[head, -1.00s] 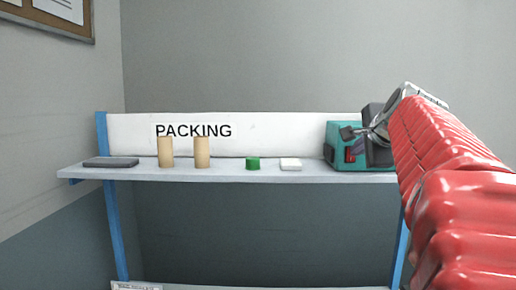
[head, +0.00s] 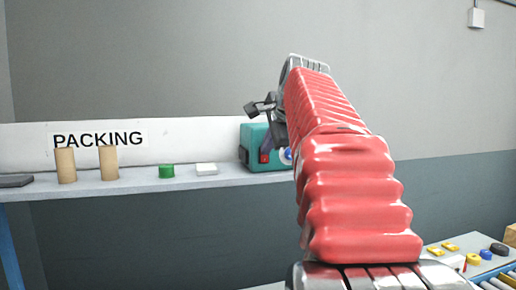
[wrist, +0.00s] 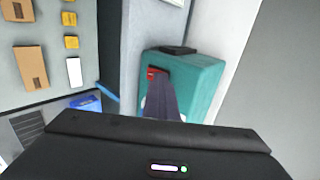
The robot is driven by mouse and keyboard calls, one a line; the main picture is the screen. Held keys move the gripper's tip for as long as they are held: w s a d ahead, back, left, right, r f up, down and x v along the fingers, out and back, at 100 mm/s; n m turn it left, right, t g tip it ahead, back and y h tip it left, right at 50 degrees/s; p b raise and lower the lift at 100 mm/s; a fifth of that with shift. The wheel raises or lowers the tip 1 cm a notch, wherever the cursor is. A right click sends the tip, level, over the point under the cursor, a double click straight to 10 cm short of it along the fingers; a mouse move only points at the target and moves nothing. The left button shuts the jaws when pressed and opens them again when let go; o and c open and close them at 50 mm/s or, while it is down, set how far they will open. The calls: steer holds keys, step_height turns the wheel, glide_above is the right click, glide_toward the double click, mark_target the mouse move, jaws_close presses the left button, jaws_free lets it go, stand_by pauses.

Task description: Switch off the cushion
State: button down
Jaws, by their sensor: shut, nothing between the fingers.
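The cushion machine (head: 252,140) is a teal box at the right end of the white shelf. It has a red switch (head: 264,156) low on its front and a blue-and-white round part to the right of it, partly behind my arm. In the wrist view, the machine (wrist: 195,85) fills the middle, with a dark piece on top and the red switch (wrist: 153,71) at its edge. My gripper (wrist: 158,76) is shut and empty, its dark fingers pointing at the switch and partly covering it. Whether they touch it I cannot tell.
The shelf (head: 225,180) also holds two tan cylinders (head: 87,164), a green piece (head: 166,171), a white block (head: 207,169) and a dark flat item (head: 15,181). A second surface with yellow items and rollers (head: 495,280) is at the lower right.

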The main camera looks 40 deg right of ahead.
steer(key=shift+d+f+g, duration=0.15)
steer(key=shift+d+g, duration=0.15)
steer(key=shift+d, duration=0.25)
steer(key=shift+w+a+r, duration=0.1)
steer(key=shift+w+r, duration=0.05)
steer(key=shift+r, duration=0.85)
steer(key=shift+a, duration=0.2)
steer(key=s+f+v, duration=0.2)
steer(key=v, duration=1.1)
steer(key=shift+a, duration=0.2)
